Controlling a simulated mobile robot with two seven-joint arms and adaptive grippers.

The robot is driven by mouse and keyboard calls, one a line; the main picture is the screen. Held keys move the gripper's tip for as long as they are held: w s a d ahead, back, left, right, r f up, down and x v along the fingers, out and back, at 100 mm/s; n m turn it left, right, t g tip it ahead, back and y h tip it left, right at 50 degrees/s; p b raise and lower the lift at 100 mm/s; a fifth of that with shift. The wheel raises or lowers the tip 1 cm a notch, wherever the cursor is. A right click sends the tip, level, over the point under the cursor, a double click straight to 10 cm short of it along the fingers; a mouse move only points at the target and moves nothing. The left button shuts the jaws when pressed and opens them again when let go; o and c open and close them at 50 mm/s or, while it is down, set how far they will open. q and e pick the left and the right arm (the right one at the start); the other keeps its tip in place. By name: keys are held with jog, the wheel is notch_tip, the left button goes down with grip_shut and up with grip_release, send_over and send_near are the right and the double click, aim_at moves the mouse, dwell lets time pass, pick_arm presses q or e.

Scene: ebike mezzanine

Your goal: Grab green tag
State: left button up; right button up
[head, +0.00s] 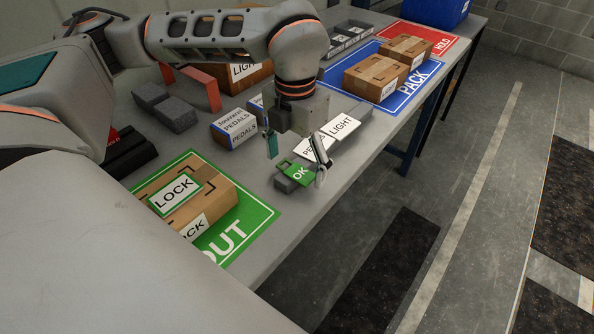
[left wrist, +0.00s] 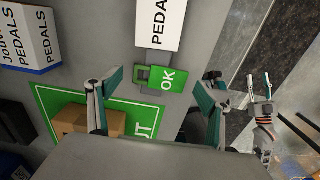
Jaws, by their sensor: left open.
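The green tag (head: 299,174) with white "OK" lettering lies near the table's front edge, at a small grey block (head: 284,184). It also shows in the left wrist view (left wrist: 168,80), with a loop-like end at its left. My left gripper (head: 296,168) is open above the tag, its fingers on either side of it. In the left wrist view my left gripper (left wrist: 164,77) has the tag between its fingertips, with no visible grip on it. My right gripper (left wrist: 259,84) shows at the right of that view, its fingers apart and empty, away from the table.
White cards (head: 341,126) reading "LIGHT" and "PEDALS" lie just behind the tag. A box with a "LOCK" card (head: 175,191) stands on the green OUT mat (head: 262,212). A pedals box (head: 233,127) is further back. Boxes stand on the blue PACK mat (head: 338,72).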

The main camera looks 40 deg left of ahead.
pick_arm(q)
jog(key=shift+f, duration=0.15)
dwell(0.3)
jog(key=c, duration=0.8)
